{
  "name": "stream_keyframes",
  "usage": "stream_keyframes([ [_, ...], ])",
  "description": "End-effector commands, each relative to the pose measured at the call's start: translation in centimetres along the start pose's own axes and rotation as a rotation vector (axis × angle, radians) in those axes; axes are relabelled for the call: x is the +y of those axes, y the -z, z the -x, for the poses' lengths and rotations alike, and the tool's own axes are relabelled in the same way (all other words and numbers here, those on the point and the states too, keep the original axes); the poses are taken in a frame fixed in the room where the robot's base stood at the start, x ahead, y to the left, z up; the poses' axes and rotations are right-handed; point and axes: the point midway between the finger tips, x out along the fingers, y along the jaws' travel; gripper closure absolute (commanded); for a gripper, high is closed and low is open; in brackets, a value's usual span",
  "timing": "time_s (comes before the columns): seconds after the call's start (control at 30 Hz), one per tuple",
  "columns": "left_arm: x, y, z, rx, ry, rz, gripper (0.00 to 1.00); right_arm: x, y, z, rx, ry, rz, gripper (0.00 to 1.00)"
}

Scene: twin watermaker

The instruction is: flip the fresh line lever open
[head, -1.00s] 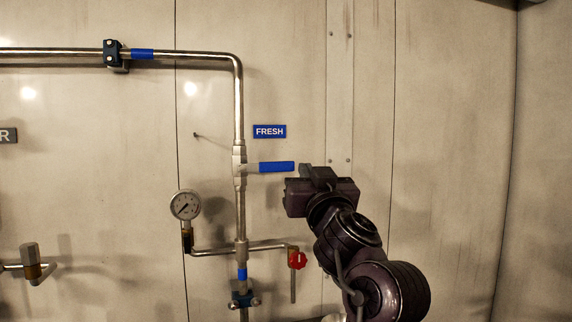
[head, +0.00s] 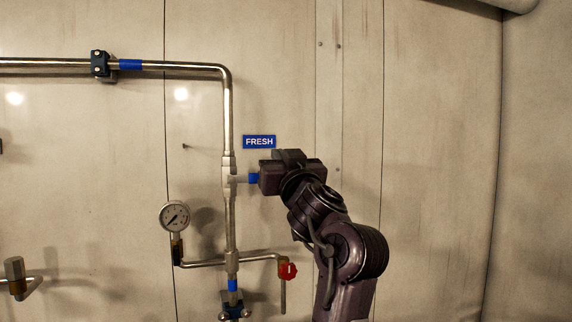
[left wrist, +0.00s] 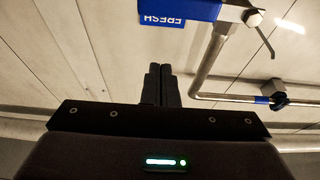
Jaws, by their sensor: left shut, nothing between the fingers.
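The fresh line lever (head: 253,178) has a blue handle that sticks out level to the right from a valve (head: 229,172) on the vertical pipe. The FRESH label (head: 259,142) is just above it. My left gripper (head: 290,176) covers most of the handle in the head view, and its fingertips are hidden there. In the left wrist view the fingers (left wrist: 161,82) are shut with nothing between them. The blue handle (left wrist: 192,8) shows above and right of the fingertips there; I cannot tell whether they touch. My right gripper is not in view.
A pressure gauge (head: 174,216) and a red knob (head: 288,271) sit on the branch pipe below the valve. A horizontal pipe (head: 190,66) runs along the upper left. The wall panel (head: 440,150) to the right is bare.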

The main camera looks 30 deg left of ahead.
Motion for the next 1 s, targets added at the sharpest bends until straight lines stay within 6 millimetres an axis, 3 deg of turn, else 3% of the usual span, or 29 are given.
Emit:
stream_keyframes([
  [0.17,-0.1,0.2,-3.9,-0.001,0.002,-0.002,1.00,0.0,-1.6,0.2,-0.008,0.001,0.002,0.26],
  [0.23,0.1,-1.7,-3.0,-0.004,-0.002,-0.003,1.00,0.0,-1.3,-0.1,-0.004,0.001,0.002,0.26],
  [0.4,0.0,-3.3,-2.3,-0.002,-0.001,-0.001,1.00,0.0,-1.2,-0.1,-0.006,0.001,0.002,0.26],
  [1.0,0.2,-3.9,-2.2,-0.001,-0.008,-0.022,1.00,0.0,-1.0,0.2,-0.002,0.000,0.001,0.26],
])
